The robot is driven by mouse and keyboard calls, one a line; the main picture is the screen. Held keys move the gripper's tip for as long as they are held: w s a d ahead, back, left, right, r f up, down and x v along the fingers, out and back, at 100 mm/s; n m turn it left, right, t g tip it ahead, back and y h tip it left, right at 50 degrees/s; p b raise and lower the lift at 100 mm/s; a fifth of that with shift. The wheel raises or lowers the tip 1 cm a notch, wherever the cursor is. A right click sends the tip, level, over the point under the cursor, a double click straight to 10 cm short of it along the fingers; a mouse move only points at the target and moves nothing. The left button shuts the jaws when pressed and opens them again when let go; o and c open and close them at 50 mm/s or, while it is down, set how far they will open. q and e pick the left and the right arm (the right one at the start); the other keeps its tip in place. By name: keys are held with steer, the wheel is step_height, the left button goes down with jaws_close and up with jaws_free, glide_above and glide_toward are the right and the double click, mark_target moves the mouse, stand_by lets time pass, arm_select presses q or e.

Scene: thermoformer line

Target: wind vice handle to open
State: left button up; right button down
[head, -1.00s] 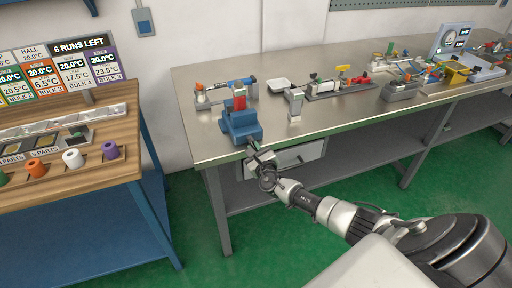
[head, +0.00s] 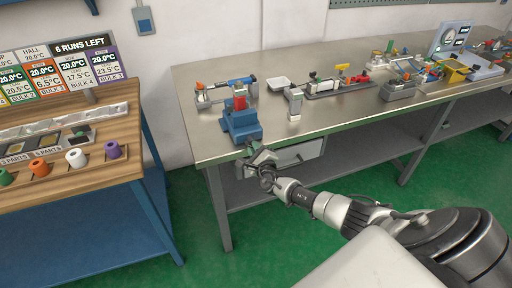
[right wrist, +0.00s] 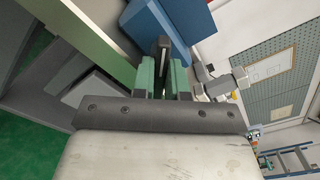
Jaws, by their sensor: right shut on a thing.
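The blue vice (head: 241,124) stands at the front left edge of the steel bench, with a red piece (head: 240,101) at its top. In the right wrist view the vice (right wrist: 172,32) fills the top middle. My right gripper (head: 252,148) is at the vice's front, just off the bench edge. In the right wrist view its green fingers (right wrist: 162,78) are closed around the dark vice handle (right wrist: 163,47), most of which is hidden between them. My left gripper is not in view.
The steel bench (head: 340,70) carries a white tray (head: 278,84), a small upright stand (head: 294,103) and several fixtures. A drawer (head: 296,155) hangs under the bench close to my right gripper. A wooden table (head: 60,190) stands at left; green floor lies between.

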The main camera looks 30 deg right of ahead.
steer(key=shift+w+r+n+p, duration=0.3)
steer(key=shift+r+n+p, duration=0.25)
steer(key=shift+r+n, duration=0.35)
steer(key=n, duration=0.2)
steer(key=shift+f+n+p, duration=0.3)
steer(key=shift+f+p, duration=0.05)
steer(key=c, duration=1.1)
jaws_free()
steer(key=v, duration=0.3)
steer(key=p+v, duration=0.1)
steer(key=v, duration=0.3)
steer(key=f+v, duration=0.1)
steer(key=v, duration=0.3)
steer(key=shift+s+f, duration=0.1)
steer(key=shift+s, duration=0.1)
